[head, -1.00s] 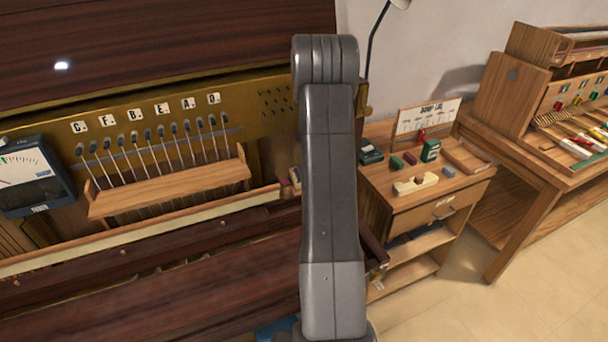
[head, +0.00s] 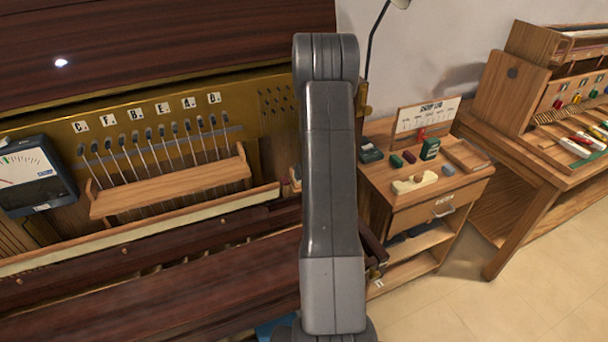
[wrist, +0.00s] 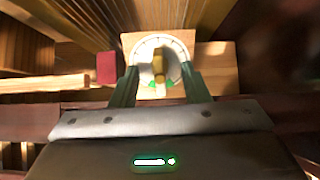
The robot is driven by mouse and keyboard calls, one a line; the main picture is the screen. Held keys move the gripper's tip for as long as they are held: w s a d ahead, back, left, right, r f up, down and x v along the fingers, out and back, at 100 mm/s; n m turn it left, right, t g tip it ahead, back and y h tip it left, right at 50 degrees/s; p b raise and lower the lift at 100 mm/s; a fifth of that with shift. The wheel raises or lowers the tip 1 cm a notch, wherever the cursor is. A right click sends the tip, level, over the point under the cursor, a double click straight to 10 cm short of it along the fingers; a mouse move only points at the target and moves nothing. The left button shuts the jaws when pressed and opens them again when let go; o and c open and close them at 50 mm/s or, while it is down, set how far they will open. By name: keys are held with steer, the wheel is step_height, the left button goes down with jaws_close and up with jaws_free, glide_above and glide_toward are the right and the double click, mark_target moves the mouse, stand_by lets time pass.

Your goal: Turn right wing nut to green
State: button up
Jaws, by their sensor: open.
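A brass wing nut (wrist: 158,63) stands in the middle of a round white dial (wrist: 146,51) on a pale wooden block (wrist: 130,39) in the wrist view. Its wing points roughly up and down in the picture. Small green marks (wrist: 153,85) show at the lower part of the dial. My gripper (wrist: 159,72) is open, with one dark green finger on each side of the dial and the wing nut between them. I cannot tell whether a finger touches anything. In the head view my own arm hides the gripper, and I cannot make out the wing nut.
A red block (wrist: 107,67) sits left of the dial. The open piano shows a wooden rail (head: 170,187) below rods and a meter (head: 32,180) at left. A wooden cabinet (head: 425,205) and a workbench (head: 535,165) stand at right.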

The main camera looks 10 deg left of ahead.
stand_by(0.3)
steer(key=p+v, duration=0.3)
steer(key=v, duration=0.8)
steer(key=shift+p, duration=0.3)
stand_by(0.6)
steer(key=shift+f, duration=0.1)
steer(key=b+x, duration=0.2)
steer(key=x, duration=0.4)
steer(key=shift+w+f, duration=0.15)
steer(key=shift+w, duration=0.05)
steer(key=shift+a, duration=0.1)
